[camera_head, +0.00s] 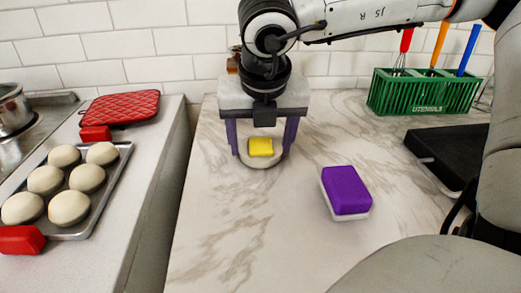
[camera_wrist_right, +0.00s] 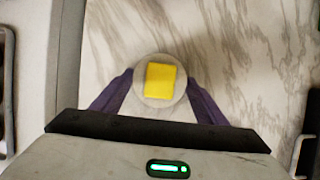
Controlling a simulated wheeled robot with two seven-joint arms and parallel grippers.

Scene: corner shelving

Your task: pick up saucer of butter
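A small yellow block of butter (camera_head: 261,147) sits on a round pale saucer (camera_head: 262,163) on the marble counter. The butter (camera_wrist_right: 160,81) and saucer (camera_wrist_right: 151,101) also show in the right wrist view, ahead of the gripper. My right gripper (camera_head: 262,150) reaches down over the saucer with its purple fingers spread, one on each side of it. In the wrist view, the fingertips (camera_wrist_right: 160,88) are close to the saucer's rim; I cannot tell whether they touch it. My left gripper is not in view.
A purple-and-white sponge (camera_head: 346,190) lies right of the saucer. A green utensil holder (camera_head: 423,92) and a black tray (camera_head: 450,158) are at the right. At the left are a tray of buns (camera_head: 100,190), a red mitt (camera_head: 120,107) and a pot (camera_head: 13,108). The front counter is clear.

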